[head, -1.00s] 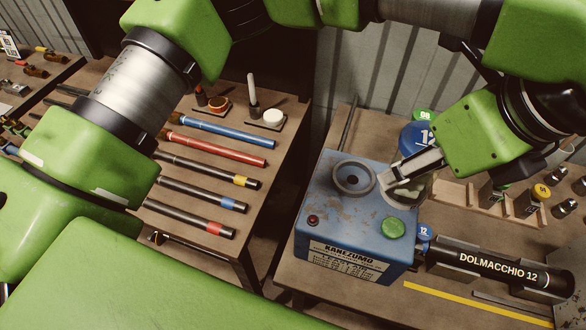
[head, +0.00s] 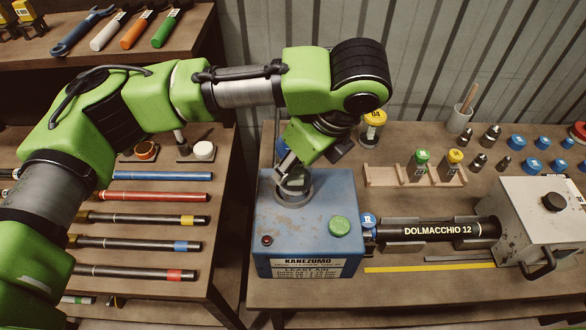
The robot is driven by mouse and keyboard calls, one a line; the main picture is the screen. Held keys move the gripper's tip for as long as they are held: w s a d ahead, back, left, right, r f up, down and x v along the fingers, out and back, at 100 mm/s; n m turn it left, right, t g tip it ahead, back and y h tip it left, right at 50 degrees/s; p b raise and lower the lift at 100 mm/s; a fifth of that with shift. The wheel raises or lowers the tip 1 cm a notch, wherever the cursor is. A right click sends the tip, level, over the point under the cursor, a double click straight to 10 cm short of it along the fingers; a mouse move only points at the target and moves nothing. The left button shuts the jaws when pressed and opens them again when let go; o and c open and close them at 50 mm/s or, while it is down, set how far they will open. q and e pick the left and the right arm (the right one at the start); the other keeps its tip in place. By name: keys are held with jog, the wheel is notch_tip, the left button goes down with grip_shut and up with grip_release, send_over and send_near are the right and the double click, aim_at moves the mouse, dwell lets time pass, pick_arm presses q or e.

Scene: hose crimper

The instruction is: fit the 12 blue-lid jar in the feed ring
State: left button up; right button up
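The feed ring (head: 293,197) is a grey ring on top of the blue KANEZUMO box (head: 305,222). My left gripper (head: 287,166) points down at it from above, its fingers at the ring's mouth. A pale grey shape shows inside the ring between the fingers; I cannot tell whether it is the jar. No blue lid shows there. Wrist and fingers hide much of the ring's mouth, and the finger gap is unclear. A small blue round piece marked 12 (head: 368,220) sits at the box's right side, beside the black DOLMACCHIO 12 cylinder (head: 437,230). My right gripper is not in view.
A green button (head: 340,226) and red button (head: 267,240) are on the box. A yellow-topped piece (head: 374,118) stands behind it. A wooden rack (head: 385,176) holds green- and yellow-lid jars. A grey machine (head: 540,225) stands right; hoses (head: 150,244) lie on the left table.

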aim_at(293, 174)
pick_arm(q)
jog(key=shift+w+a+f, duration=0.1)
jog(key=shift+w+f, duration=0.1)
jog(key=shift+f, duration=0.05)
jog(key=x, duration=0.1)
jog(key=p+x, duration=0.2)
jog(key=shift+s+d+f, duration=0.15)
jog(key=shift+s+d, duration=0.05)
jog(key=shift+d, duration=0.05)
jog(key=shift+f, duration=0.3)
jog(key=shift+d+f, duration=0.1)
jog(key=shift+f, duration=0.05)
jog(key=o, duration=1.2)
jog(key=shift+o, duration=0.2)
